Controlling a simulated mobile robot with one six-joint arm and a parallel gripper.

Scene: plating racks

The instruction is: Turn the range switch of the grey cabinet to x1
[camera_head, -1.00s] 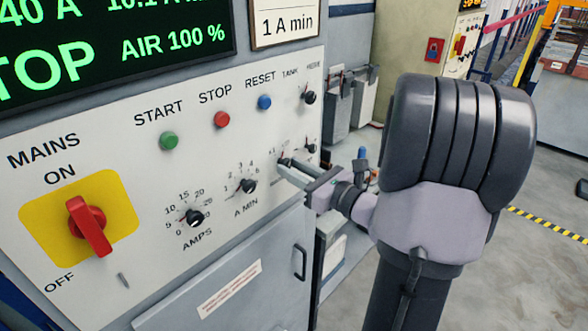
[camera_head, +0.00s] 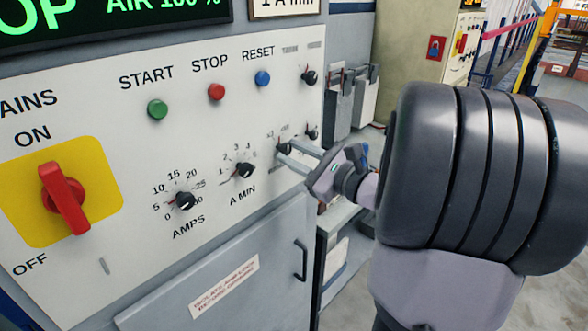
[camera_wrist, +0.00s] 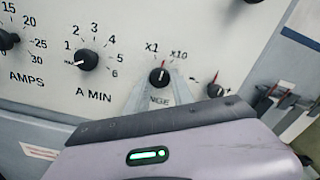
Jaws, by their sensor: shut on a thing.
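The range switch is a small black knob (camera_wrist: 159,77) with a red pointer line, under the marks x1 and x10 on the grey cabinet's pale panel (camera_head: 120,130). In the wrist view its pointer stands up between the two marks. My gripper (camera_wrist: 159,82) is shut on this knob, one pale finger on each side. In the head view my gripper (camera_head: 287,150) reaches the panel from the right, and its fingers partly cover the knob and the lettering below it.
The A MIN knob (camera_head: 244,170) and AMPS knob (camera_head: 185,200) are to the left. Another small knob (camera_wrist: 215,90) is close on the right. The red MAINS switch (camera_head: 63,198) is far left. Start, stop and reset buttons are above; a door handle (camera_head: 300,260) sticks out below.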

